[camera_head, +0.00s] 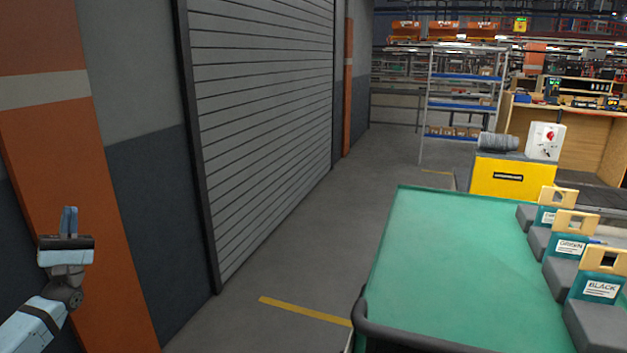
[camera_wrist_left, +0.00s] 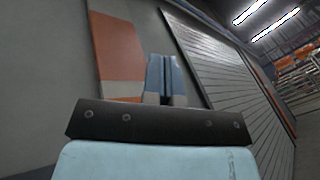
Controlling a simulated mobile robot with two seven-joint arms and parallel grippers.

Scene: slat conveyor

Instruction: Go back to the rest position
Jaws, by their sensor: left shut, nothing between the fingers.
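My left gripper (camera_head: 69,221) is at the lower left of the head view, raised with its fingers pointing up. It is shut and empty, in front of the orange pillar. In the left wrist view its two light-blue fingers (camera_wrist_left: 165,78) are together with nothing between them. My right gripper is not in view.
A grey roller shutter (camera_head: 265,110) and an orange pillar (camera_head: 55,150) line the left wall. A green-topped table (camera_head: 450,265) stands at the lower right, with several labelled grey-and-teal holders (camera_head: 601,289) along its right side. The floor between wall and table (camera_head: 340,230) is clear.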

